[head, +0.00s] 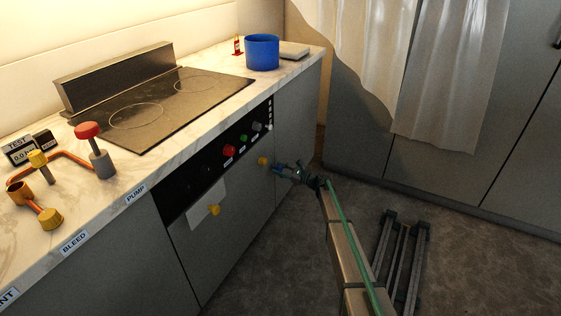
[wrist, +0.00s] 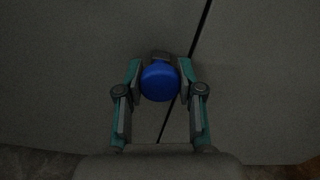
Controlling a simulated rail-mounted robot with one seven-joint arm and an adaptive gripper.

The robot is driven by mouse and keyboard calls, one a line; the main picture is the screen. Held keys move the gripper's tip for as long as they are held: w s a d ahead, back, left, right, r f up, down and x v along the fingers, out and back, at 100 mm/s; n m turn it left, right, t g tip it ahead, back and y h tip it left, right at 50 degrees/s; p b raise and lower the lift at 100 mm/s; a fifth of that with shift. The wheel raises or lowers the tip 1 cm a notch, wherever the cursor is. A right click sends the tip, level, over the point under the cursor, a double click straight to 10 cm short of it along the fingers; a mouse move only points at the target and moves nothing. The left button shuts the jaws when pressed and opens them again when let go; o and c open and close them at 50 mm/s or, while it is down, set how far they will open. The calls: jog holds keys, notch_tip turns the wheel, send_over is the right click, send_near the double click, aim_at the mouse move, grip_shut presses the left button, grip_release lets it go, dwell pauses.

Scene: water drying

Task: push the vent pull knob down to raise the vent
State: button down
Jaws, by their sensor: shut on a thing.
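My gripper (head: 292,171) is at the front of the grey lower cabinet, right of the control panel. In the wrist view, my gripper (wrist: 160,88) has its fingers closed on both sides of a round blue knob (wrist: 160,81). The knob's face is turned toward the camera. In the head view only a small bit of the blue knob (head: 277,169) shows beside the fingers. A long dark vent box (head: 115,76) stands upright along the back edge of the black cooktop. I cannot read a label on the blue knob.
Yellow knobs (head: 263,161) (head: 214,210) stick out of the cabinet front. The control panel (head: 228,151) has several coloured buttons. On the counter are a blue pot (head: 262,52), a red-topped knob (head: 87,130) and orange piping (head: 70,157). Floor on the right holds dark rails (head: 401,260).

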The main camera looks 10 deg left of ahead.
jog(key=shift+f, duration=1.15)
jog(key=shift+s, duration=0.1)
jog(key=c, duration=0.7)
grip_release()
jog(key=shift+f, duration=0.1)
jog(key=v, duration=1.2)
